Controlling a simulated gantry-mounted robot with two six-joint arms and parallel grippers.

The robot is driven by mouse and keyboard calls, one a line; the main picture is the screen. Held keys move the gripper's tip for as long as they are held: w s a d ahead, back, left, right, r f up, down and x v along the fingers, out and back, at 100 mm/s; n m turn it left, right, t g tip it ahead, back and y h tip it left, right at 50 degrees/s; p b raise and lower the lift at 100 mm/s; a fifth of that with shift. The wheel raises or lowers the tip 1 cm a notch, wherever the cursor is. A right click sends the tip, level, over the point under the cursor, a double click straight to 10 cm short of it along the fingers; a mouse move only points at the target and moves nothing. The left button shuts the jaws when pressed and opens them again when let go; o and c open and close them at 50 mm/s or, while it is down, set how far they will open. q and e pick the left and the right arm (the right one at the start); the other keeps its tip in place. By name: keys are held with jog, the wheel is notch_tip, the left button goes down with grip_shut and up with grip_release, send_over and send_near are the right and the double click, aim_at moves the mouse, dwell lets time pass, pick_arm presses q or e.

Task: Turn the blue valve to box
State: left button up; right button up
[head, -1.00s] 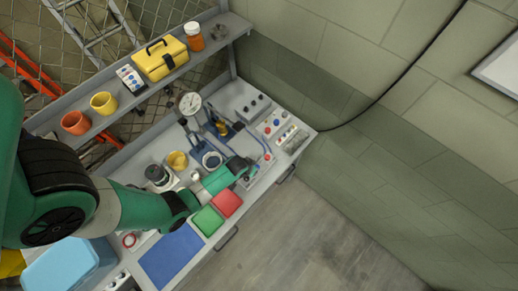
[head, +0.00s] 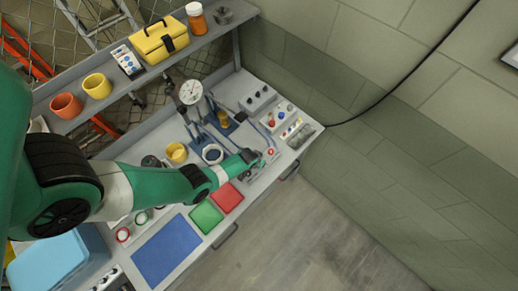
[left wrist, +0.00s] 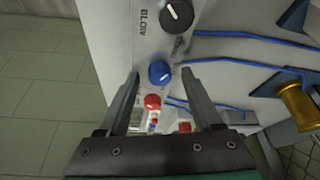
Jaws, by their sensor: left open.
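The blue valve (left wrist: 160,72) is a small round knob with a light pointer mark, on a pale panel in the left wrist view. A black knob (left wrist: 177,15) beside the word "BLOW" is above it, and a red knob (left wrist: 152,102) is below it. My left gripper (left wrist: 161,78) is open, with its two fingertips on either side of the blue knob in the picture. I cannot tell whether they touch it. In the head view my left gripper (head: 258,157) is over the bench's right part, close to the panel with small knobs (head: 283,117). My right gripper is not in view.
A gauge (head: 191,91) on a stand, a yellow cup (head: 177,152) and blue tubes (left wrist: 235,62) are near the arm. Green (head: 206,216) and red (head: 227,197) trays lie on the bench front. A shelf (head: 120,101) runs behind. The floor (head: 300,235) in front is clear.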

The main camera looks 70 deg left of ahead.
pick_arm(q)
jog(key=shift+c, duration=0.3)
grip_shut()
jog(key=shift+m, duration=0.3)
jog(key=m+h, duration=0.1)
jog(key=m, duration=0.1)
jog(key=shift+a+f+m+t, duration=0.1)
jog(key=shift+a+m+t, duration=0.05)
jog(key=shift+m+t, duration=0.2)
jog(key=m+h+b, duration=0.1)
jog(key=m, duration=0.1)
jog(key=m+b, duration=0.1)
jog(key=m, duration=0.1)
jog(key=shift+s+a+t+h, duration=0.15)
jog(key=shift+t+h, duration=0.1)
jog(key=shift+h, duration=0.15)
jog(key=shift+m+h+b, duration=0.3)
jog(key=shift+m+b, duration=0.05)
jog(key=shift+m, duration=0.6)
jog(key=shift+a+m+h, duration=0.1)
jog(key=shift+m+h, duration=0.3)
jog(key=shift+m, duration=0.8)
